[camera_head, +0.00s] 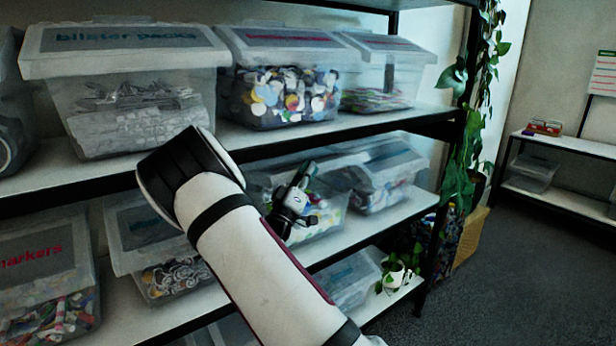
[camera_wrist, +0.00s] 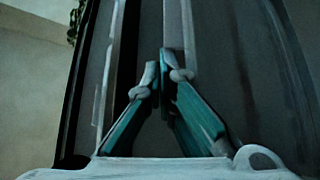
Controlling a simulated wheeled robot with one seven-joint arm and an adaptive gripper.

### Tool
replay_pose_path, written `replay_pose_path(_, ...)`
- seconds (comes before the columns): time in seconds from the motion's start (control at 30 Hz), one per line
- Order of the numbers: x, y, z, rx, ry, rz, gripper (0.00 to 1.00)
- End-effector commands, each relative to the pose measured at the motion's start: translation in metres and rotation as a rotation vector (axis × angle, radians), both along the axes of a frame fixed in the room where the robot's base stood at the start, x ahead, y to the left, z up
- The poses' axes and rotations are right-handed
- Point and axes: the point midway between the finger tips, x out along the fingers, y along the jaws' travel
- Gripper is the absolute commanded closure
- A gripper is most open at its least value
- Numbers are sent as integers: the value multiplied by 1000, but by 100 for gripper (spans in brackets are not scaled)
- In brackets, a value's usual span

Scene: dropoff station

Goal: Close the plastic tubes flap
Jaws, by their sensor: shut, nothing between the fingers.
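My gripper (camera_head: 303,178) is in front of the middle shelf, at the bins there. In the wrist view its two teal fingers (camera_wrist: 165,70) meet at the tips with nothing between them. A clear bin (camera_head: 325,222) stands behind my gripper, partly hidden by it and my arm. Another clear bin (camera_head: 372,195) with a pale slanted flap (camera_head: 388,163) stands just right of it. I cannot read a plastic tubes label on either. In the wrist view a grey panel (camera_wrist: 225,40) fills the background beyond the fingertips; I cannot tell whether they touch it.
On the top shelf (camera_head: 245,140) stand bins labelled blister packs (camera_head: 125,38) and others. A markers bin (camera_head: 40,265) and a bin of white rings (camera_head: 165,275) are at lower left. Plants (camera_head: 458,185) hang at the shelf's right end. Open floor (camera_head: 520,270) lies right.

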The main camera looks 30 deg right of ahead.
Motion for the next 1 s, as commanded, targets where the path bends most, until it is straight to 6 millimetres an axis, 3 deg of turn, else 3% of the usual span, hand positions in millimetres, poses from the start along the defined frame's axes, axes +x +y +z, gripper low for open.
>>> replay_pose_path(0.7, 4, 0, -83, 13, -375, -1, 100)
replay_pose_path(1.0, 7, 0, -105, 15, -442, 0, 100)
